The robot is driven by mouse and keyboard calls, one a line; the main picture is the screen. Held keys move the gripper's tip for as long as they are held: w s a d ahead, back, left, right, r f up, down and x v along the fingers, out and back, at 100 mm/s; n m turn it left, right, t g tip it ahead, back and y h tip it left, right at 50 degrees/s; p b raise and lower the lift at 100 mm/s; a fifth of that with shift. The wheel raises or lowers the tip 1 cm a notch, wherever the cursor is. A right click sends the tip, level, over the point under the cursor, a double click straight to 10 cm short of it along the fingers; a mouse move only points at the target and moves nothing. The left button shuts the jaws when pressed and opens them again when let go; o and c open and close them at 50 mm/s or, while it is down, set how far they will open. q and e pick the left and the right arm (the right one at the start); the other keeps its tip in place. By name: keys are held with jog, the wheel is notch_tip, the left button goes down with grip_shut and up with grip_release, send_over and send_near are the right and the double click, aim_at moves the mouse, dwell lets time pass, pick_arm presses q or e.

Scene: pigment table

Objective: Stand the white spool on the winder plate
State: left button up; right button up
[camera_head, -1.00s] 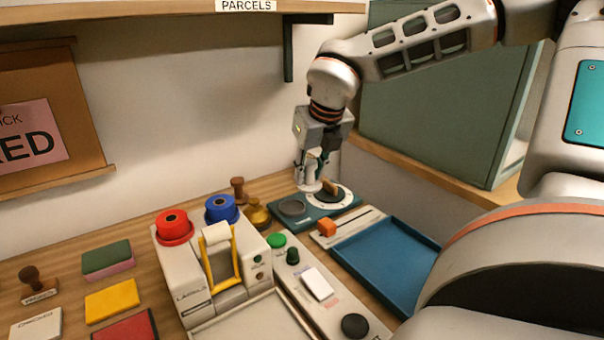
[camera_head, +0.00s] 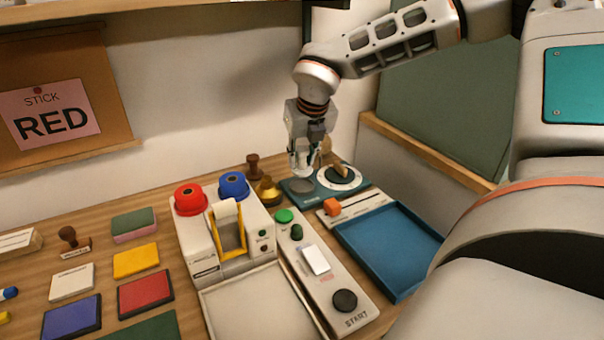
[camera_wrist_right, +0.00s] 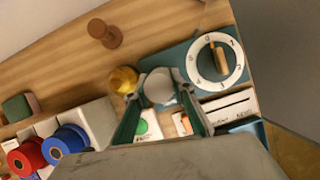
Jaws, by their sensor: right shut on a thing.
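The white spool (camera_head: 302,173) is between the fingers of my right gripper (camera_head: 301,163). In the right wrist view, the spool (camera_wrist_right: 158,86) shows between the two green fingertips (camera_wrist_right: 159,96), and the gripper is shut on it. The winder plate, a grey disc (camera_head: 300,187), is on the left part of a teal base (camera_head: 322,196). In the head view the spool appears just behind and above this disc; I cannot tell whether it touches. In the wrist view the spool hides the disc. My left gripper is not in view.
A white numbered dial (camera_head: 340,177) with a wooden pointer is right of the plate. A brass stamp (camera_head: 267,190) and a brown stamp (camera_head: 252,166) stand left. The label machine (camera_head: 203,258) carries red and blue spools. The blue tray (camera_head: 390,250) looks empty.

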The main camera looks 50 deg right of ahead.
aim_at(303, 164)
jog(key=shift+f, duration=2.3)
jog(key=shift+f, duration=0.1)
jog(key=shift+f+b, duration=0.2)
jog(key=shift+b, duration=0.1)
jog(key=o, duration=1.1)
jog(key=shift+c, duration=0.2)
jog(key=shift+r, duration=0.1)
jog(key=shift+r, duration=0.4)
jog(key=p+v, duration=0.1)
jog(key=v, duration=1)
jog(key=shift+s+a+r+p, duration=0.15)
jog(key=shift+s+r+p, duration=0.05)
jog(key=shift+s+p, duration=0.15)
jog(key=shift+w, duration=0.1)
